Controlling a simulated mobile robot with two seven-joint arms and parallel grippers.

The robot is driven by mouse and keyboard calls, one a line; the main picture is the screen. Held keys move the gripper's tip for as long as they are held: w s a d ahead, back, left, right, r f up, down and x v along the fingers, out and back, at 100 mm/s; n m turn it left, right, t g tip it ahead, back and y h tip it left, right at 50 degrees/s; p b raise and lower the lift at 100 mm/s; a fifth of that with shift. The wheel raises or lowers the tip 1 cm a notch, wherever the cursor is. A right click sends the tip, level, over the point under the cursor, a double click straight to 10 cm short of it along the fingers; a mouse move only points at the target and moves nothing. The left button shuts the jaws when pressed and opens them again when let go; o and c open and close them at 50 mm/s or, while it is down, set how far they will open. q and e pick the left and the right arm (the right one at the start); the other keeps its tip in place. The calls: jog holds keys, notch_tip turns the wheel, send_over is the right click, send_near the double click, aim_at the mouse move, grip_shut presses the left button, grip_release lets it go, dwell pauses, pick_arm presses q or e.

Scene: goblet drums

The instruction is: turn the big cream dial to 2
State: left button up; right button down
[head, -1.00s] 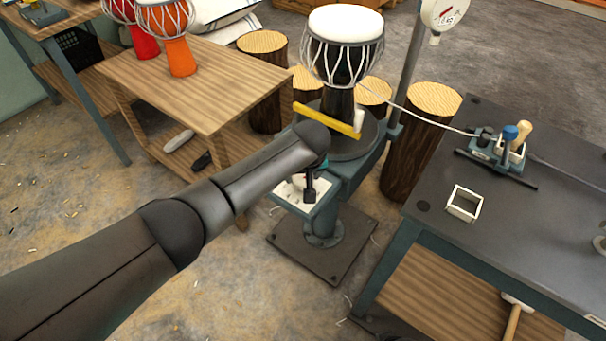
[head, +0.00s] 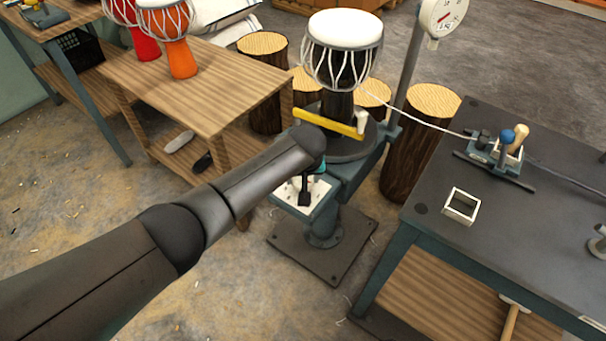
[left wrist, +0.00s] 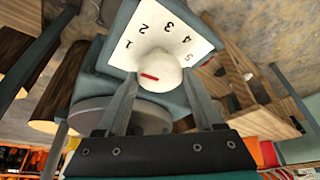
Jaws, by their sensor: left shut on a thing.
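The cream dial (left wrist: 160,62) is a round knob with a red mark, on a white plate (left wrist: 124,58) numbered 1 to 5 in the left wrist view. The red mark lies across the knob, its length nearly level in that picture; I cannot tell which number it points at. My left gripper (left wrist: 161,80) has one finger on each side of the knob and is shut on it. In the head view my left gripper (head: 305,193) is over the plate (head: 322,190), and the dial is mostly hidden. My right gripper is not in view.
Above the plate, a white-topped goblet drum (head: 345,35) stands on a round turntable (head: 350,148), with a yellow bar (head: 328,122) beside it. A gauge (head: 443,15) hangs on a post. A wooden table (head: 215,95) stands left, a dark bench (head: 400,210) right.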

pick_arm(q)
jog(key=shift+s+m+h+p, duration=0.1)
jog(key=shift+m+h+p, duration=0.3)
jog(key=shift+m+p, duration=0.5)
jog(key=shift+a+m+p, duration=0.1)
jog(key=shift+m+p, duration=0.2)
jog(key=shift+m, duration=0.3)
jog(key=shift+m+h+p, duration=0.4)
jog(key=shift+m+h, duration=0.2)
jog(key=shift+m, duration=0.5)
jog(key=shift+a+f+m+g+h, duration=0.1)
jog(key=shift+m+g+h, duration=0.25)
jog(key=shift+m, duration=0.45)
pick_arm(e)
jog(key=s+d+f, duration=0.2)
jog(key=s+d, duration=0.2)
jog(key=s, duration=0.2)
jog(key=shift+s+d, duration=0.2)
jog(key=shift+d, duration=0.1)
pick_arm(q)
jog(key=o, duration=1.4)
